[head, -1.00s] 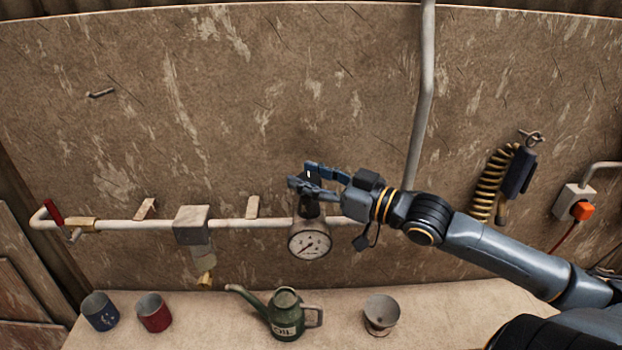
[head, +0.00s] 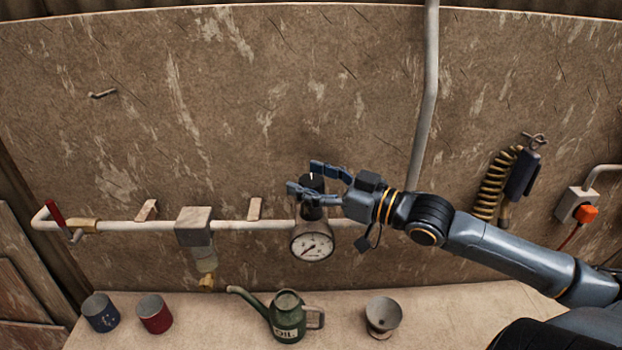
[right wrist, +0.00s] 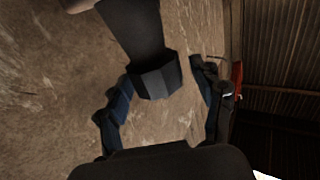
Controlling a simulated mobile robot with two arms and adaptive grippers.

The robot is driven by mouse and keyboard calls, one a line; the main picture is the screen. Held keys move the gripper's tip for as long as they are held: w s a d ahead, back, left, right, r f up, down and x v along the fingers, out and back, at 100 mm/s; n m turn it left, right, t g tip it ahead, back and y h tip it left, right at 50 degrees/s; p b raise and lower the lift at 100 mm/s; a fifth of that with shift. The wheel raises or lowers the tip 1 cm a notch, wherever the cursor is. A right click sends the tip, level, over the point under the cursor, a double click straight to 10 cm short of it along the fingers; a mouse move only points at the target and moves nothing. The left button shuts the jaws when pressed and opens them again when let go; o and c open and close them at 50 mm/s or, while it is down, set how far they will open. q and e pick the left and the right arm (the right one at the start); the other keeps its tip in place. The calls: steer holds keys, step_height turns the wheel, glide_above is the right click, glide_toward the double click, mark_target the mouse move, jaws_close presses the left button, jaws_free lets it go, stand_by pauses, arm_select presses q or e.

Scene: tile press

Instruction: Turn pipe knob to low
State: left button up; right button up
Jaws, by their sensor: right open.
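The black knob (head: 313,184) sits on top of the regulator on the wall pipe, with a small white mark on its top. The round white gauge (head: 312,246) is just below it, its needle pointing to the lower left. My right gripper (head: 304,177) is open, with its blue-and-black fingers on either side of the knob. In the right wrist view the dark faceted knob (right wrist: 157,82) lies between the spread fingers (right wrist: 162,78), with gaps visible on both sides. Low and high markings are not readable. My left gripper is not in view.
The white pipe (head: 120,225) runs along the wall, with a red-handled valve (head: 56,214) at left and a grey filter block (head: 193,226). On the bench below are a blue cup (head: 100,312), a red cup (head: 154,314), a green oil can (head: 287,316) and a grey funnel (head: 382,315).

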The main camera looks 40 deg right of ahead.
mark_target(311, 179)
step_height(311, 179, up, 10)
stand_by(0.5)
stand_by(0.5)
